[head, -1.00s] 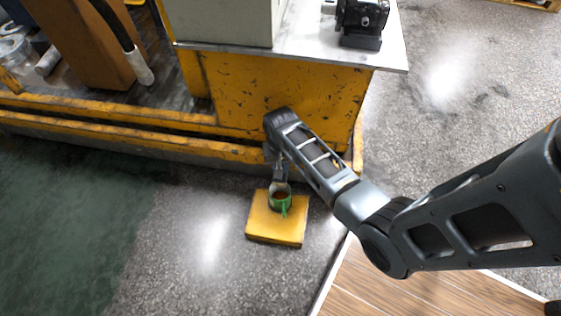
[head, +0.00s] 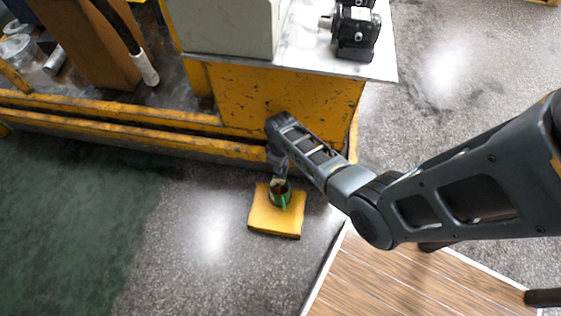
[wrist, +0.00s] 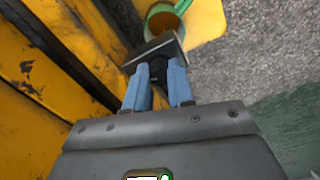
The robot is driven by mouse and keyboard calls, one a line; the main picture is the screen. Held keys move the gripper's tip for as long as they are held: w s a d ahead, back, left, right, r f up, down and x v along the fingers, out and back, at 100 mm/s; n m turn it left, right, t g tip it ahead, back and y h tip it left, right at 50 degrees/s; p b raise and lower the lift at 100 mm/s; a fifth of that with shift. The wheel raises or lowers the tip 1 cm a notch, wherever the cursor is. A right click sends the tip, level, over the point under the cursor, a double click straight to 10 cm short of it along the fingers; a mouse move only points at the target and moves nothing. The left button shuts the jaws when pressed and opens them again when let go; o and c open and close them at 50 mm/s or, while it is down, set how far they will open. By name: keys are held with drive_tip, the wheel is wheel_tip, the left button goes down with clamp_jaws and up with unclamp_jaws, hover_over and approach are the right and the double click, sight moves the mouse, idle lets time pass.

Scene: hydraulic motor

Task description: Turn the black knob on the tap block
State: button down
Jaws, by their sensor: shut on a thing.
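In the wrist view, the two blue fingers of my gripper (wrist: 160,88) stand on either side of the black knob (wrist: 158,70). The gripper is shut on this knob, which the fingers partly cover. The grey tap block (wrist: 151,53) shows as a flat-edged piece just beyond the fingertips. In the head view, my gripper (head: 280,172) points down beside the yellow machine base. The knob and block are too small and covered there to make out.
A green mug (head: 283,201) with brown contents stands on a yellow slab (head: 272,223) right below and beyond the gripper. The yellow machine base (head: 285,100) rises close behind the arm. A black motor (head: 355,35) sits on the metal top. Grey floor around the slab is clear.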

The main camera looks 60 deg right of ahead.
drive_tip(key=n+p, duration=0.1)
drive_tip(key=n, duration=0.4)
drive_tip(key=shift+n, duration=0.3)
drive_tip(key=n+p, duration=0.1)
drive_tip(key=n, duration=0.3)
drive_tip(key=shift+n, duration=0.3)
drive_tip(key=c, duration=1)
unclamp_jaws()
drive_tip(key=shift+o, duration=0.2)
wheel_tip(320, 180, up, 8)
drive_tip(key=p, duration=0.3)
drive_tip(key=shift+f, duration=0.1)
